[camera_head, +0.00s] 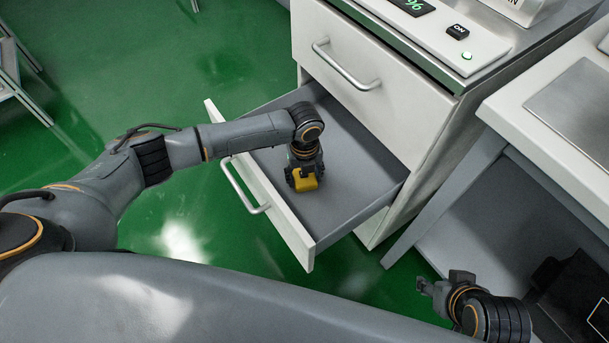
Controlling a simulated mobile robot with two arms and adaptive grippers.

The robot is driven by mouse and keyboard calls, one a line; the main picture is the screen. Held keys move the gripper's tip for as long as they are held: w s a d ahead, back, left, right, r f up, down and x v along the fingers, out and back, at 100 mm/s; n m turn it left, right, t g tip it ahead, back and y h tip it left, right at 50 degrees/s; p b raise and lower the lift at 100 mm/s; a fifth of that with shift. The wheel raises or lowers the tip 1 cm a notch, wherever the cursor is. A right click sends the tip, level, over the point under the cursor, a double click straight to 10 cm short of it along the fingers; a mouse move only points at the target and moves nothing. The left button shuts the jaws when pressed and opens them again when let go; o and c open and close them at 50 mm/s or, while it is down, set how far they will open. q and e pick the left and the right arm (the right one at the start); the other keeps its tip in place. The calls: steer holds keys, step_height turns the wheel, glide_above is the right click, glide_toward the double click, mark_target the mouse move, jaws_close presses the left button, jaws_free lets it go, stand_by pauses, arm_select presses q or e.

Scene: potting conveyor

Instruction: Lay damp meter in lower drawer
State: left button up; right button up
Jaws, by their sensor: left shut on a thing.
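The lower drawer (343,206) of the white cabinet is pulled open, and its grey floor is bare around my gripper. My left gripper (304,181) points down inside the drawer's outline, and its fingers are mostly hidden behind its own wrist. It is shut on a small yellow and dark thing, probably the damp meter (306,183). I cannot tell whether the meter touches the drawer floor. My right gripper (428,286) is at the lower right, away from the drawer; its fingers are small in view and their opening is unclear.
The closed upper drawer (375,95) is above the open one. A control panel with a black ON button (458,32) is on the cabinet top. A white table (560,125) with a metal plate stands at right. A dark box (575,295) is at lower right.

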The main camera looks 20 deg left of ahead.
mark_target(305, 176)
arm_select(q)
steer(key=shift+f, duration=0.1)
arm_select(e)
steer(key=shift+w, duration=0.1)
arm_select(q)
steer(key=o, duration=1.2)
step_height(305, 176, up, 4)
steer(key=shift+f+p, duration=0.15)
steer(key=shift+p, duration=0.5)
step_height(305, 176, up, 4)
steer(key=shift+r+p, duration=0.1)
steer(key=shift+p, duration=0.5)
step_height(305, 176, up, 4)
steer(key=shift+r+p, duration=0.2)
steer(key=shift+p, duration=0.3)
arm_select(e)
steer(key=shift+s+d+f+g, duration=0.1)
steer(key=shift+s+f+g, duration=0.25)
steer(key=shift+f, duration=0.2)
steer(key=shift+s+d+f+g, duration=0.1)
steer(key=shift+s+f+g, duration=0.25)
steer(key=shift+f, duration=0.2)
